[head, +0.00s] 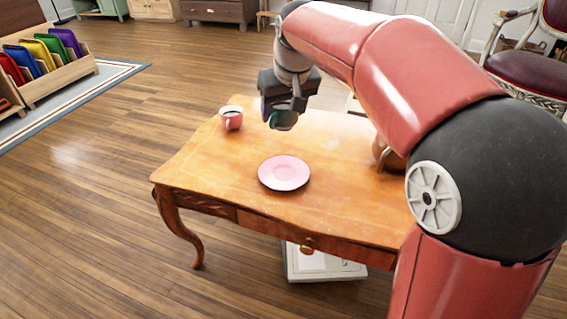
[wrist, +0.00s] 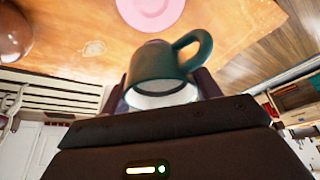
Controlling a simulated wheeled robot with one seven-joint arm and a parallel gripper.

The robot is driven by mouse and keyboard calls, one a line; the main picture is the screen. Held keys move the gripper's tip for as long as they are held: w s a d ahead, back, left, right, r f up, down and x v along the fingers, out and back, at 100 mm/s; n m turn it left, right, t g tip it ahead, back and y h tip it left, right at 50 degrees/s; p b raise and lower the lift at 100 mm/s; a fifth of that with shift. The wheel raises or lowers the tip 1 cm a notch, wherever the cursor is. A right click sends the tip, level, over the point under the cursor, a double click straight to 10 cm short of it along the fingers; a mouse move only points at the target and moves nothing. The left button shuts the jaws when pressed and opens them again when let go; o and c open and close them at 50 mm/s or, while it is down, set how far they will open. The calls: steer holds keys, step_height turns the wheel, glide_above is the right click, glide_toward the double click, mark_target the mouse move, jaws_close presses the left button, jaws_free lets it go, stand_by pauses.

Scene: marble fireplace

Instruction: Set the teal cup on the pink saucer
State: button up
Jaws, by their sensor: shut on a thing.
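The teal cup (wrist: 160,72) is between the fingers of my gripper (wrist: 160,95), which is shut on it. In the wrist view the cup's handle points to the upper right. In the head view the cup (head: 284,121) hangs under my gripper (head: 285,108), above the far part of the table and partly hidden by the fingers. The pink saucer (head: 284,172) lies flat and empty near the middle of the table, nearer to the camera than the cup. Part of the saucer (wrist: 152,10) also shows at the top of the wrist view.
A brown rounded object (head: 388,155) stands at the right, partly hidden by my arm. The wooden table (head: 220,165) is bare around the saucer. A white box (head: 322,266) lies under the table.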

step_height(320, 180, down, 14)
steer(key=b, duration=0.3)
steer(key=shift+f, duration=0.25)
steer(key=o, duration=1)
steer(key=shift+f, duration=0.15)
steer(key=shift+o, duration=0.2)
